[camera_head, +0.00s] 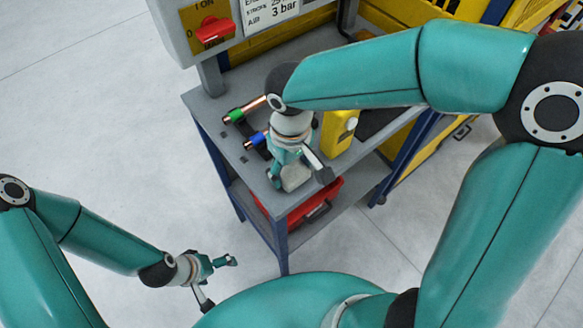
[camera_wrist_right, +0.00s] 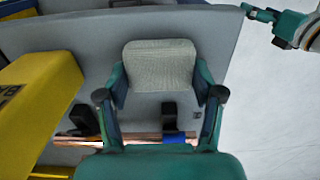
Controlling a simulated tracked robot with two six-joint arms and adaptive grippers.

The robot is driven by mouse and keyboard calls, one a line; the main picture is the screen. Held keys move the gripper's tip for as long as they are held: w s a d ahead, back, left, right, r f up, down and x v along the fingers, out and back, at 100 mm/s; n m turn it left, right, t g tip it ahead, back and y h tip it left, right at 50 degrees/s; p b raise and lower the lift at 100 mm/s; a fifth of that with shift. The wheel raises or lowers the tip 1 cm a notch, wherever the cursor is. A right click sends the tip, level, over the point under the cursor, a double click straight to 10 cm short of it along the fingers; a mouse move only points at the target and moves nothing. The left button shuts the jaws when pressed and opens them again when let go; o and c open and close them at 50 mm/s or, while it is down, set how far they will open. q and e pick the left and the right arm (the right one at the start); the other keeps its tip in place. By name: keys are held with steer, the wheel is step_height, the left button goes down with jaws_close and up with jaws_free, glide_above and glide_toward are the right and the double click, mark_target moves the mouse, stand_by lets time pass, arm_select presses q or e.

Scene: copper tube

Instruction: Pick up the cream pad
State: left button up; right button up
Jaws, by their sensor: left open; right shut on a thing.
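The cream pad (camera_head: 294,177) is at the near end of the grey table top, between the fingers of my right gripper (camera_head: 298,180). In the right wrist view the pad (camera_wrist_right: 160,66) is a pale, woven rounded block with a finger of my right gripper (camera_wrist_right: 160,92) against each side. The gripper is shut on it. Whether the pad touches the table is hard to tell. My left gripper (camera_head: 219,281) is open and empty, low at the left of the table; it also shows at the top right of the right wrist view (camera_wrist_right: 272,17).
Copper tubes with a green end (camera_head: 234,116) and a blue end (camera_head: 252,140) lie on the table (camera_head: 205,97) behind the pad. A yellow box (camera_head: 340,132) stands to the right. A red case (camera_head: 318,207) is on the lower shelf. The floor at left is clear.

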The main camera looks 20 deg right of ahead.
mark_target(291, 170)
step_height(291, 170, up, 20)
steer(key=shift+p, duration=0.45)
